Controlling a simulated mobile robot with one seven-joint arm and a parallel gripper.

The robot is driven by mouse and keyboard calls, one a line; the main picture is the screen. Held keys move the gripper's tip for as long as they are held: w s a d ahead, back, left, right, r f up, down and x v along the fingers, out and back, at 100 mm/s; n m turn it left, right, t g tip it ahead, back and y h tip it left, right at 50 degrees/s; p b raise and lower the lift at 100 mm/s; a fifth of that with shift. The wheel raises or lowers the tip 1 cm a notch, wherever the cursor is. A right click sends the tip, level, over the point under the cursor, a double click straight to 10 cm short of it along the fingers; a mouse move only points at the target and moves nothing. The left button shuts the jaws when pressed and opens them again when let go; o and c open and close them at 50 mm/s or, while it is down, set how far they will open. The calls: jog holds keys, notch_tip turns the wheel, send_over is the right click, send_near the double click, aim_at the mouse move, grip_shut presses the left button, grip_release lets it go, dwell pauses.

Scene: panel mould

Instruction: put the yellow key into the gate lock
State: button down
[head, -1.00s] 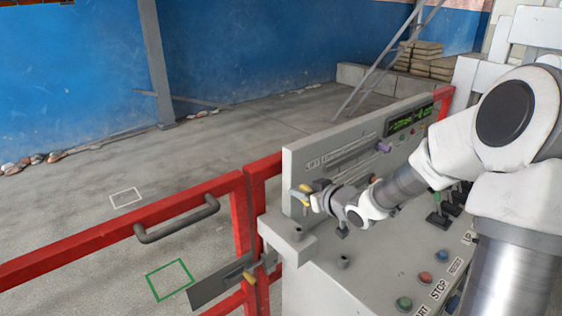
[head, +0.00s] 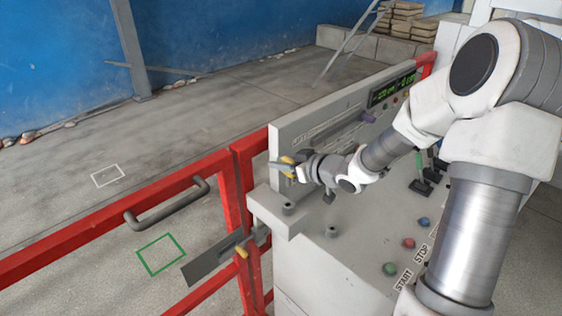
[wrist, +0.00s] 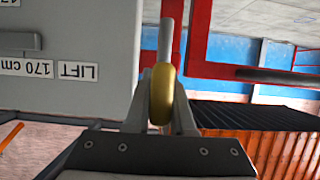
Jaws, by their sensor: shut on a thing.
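The yellow key (head: 288,160) is in my gripper (head: 287,168), at the left end of the control panel. In the wrist view, my gripper (wrist: 162,110) is shut on the key's rounded yellow head (wrist: 162,95), and its grey shaft (wrist: 166,45) points away from the jaws. The red gate (head: 120,223) stands to the left, with a grey latch plate (head: 213,262) and a small yellow part (head: 241,251) near its post. These are lower than my gripper and apart from it. I cannot make out a keyhole.
The grey control console (head: 330,262) has a raised panel (head: 330,125), coloured buttons and levers close beside my arm. A grey handle (head: 168,206) is on the gate's top rail. The floor beyond carries a green square (head: 160,254) and a white one (head: 107,175).

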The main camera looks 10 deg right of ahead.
jog(key=shift+f+b, duration=2.05)
jog(key=shift+f, duration=0.85)
jog(key=shift+f+b, duration=1.15)
jog(key=shift+f, duration=0.95)
jog(key=c, duration=0.7)
grip_release()
jog(key=p+v, duration=0.1)
jog(key=v, duration=1.6)
jog(key=shift+s+d+r+p, duration=0.1)
jog(key=shift+s+d+p, duration=0.1)
jog(key=shift+p, duration=0.1)
jog(key=shift+w, duration=0.1)
